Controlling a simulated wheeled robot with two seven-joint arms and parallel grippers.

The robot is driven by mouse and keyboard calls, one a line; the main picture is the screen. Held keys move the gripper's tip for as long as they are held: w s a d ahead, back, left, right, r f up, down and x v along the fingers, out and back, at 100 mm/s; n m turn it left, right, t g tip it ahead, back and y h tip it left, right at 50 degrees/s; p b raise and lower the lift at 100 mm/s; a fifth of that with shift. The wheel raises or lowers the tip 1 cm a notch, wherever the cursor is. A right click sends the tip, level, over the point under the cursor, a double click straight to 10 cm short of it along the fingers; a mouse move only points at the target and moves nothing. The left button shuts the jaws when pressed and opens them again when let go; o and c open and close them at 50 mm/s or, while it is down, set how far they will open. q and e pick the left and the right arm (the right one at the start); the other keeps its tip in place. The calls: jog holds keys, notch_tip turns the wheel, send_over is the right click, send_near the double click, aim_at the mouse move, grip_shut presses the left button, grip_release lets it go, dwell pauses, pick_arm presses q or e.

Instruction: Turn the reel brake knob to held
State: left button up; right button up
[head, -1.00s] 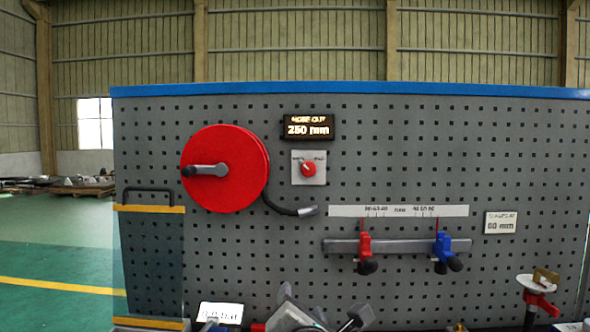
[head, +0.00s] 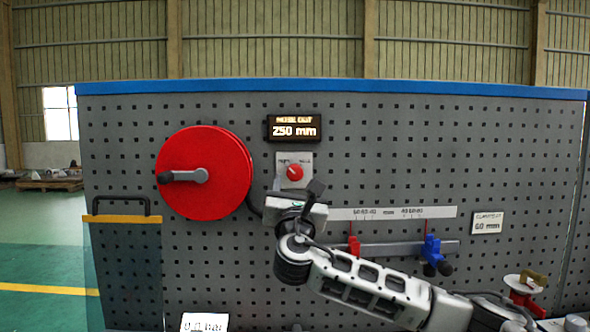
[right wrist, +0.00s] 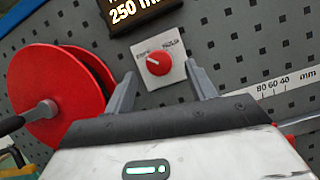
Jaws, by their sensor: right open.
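The reel brake knob (head: 294,173) is a small red dial on a pale square plate (head: 283,160), below the hose display on the pegboard. The knob (right wrist: 158,64) also shows in the right wrist view, its white pointer turned to the upper left, toward the left label. My right gripper (head: 297,185) is just below the knob in the head view. In the right wrist view its two fingers (right wrist: 160,88) are spread apart, with the knob plate beyond and between them, and nothing is held. My left gripper is not in view.
The red hose reel (head: 225,160) with its crank stands out left of the knob. The display (head: 294,128) reads 250 mm. A rail with a red clamp (head: 353,246) and a blue clamp (head: 432,250) is to the right, behind my right arm.

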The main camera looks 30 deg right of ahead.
aim_at(295, 175)
jog(key=p+x, duration=0.1)
jog(key=x, duration=0.3)
jog(key=shift+w, duration=0.1)
jog(key=c, duration=1)
